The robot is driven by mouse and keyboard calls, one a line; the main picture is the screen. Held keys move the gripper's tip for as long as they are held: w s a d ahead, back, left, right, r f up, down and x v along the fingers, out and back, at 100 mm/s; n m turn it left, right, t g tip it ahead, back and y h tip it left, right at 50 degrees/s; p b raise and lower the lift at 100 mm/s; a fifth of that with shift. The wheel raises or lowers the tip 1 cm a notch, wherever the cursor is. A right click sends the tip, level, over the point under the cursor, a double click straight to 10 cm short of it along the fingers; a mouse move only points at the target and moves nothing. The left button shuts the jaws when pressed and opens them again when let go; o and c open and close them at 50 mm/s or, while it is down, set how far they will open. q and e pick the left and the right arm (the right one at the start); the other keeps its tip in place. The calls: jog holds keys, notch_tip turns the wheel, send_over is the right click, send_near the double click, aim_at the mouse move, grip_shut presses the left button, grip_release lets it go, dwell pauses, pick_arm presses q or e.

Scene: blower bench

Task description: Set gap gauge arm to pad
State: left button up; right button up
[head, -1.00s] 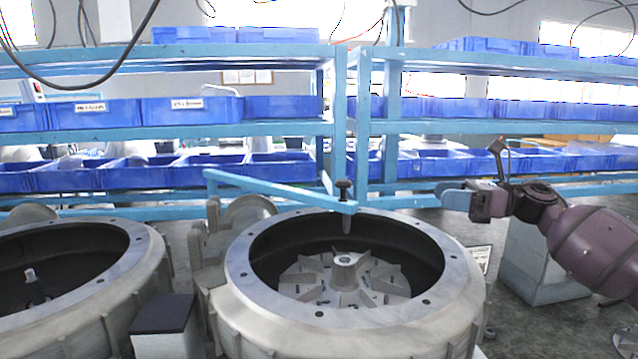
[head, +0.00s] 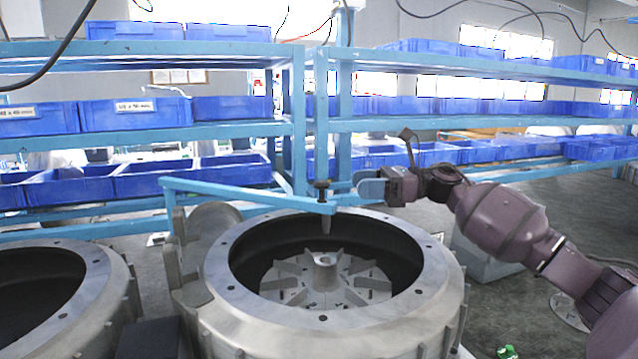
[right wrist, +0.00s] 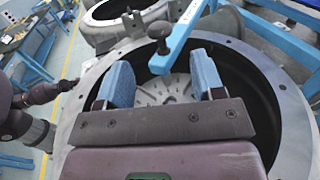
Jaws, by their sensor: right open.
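The gap gauge arm (head: 250,194) is a light blue bar. It reaches from a post at left over the round grey blower housing (head: 222,270). A dark knob (head: 322,186) and a grey pin (head: 326,222) sit at its free end, above the finned impeller (head: 300,285). My right gripper (head: 368,190) is open and empty, just right of that end. In the right wrist view, the knob (right wrist: 159,33) and the bar's end (right wrist: 174,45) show beyond and between the blue fingertips (right wrist: 163,68), apart from them. I cannot tell which surface is the pad.
A second housing (head: 80,310) stands at left, with a dark-topped block (head: 150,340) between the two. Blue shelving (head: 240,128) with several blue bins (head: 150,116) runs behind. A small green object (head: 507,352) lies at lower right.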

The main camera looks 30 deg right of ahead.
aim_at(321, 181)
jog(key=p+x, duration=0.2)
jog(key=x, duration=0.6)
jog(key=shift+r, duration=0.1)
jog(key=shift+w+a, duration=0.2)
jog(key=shift+a, duration=0.2)
grip_shut()
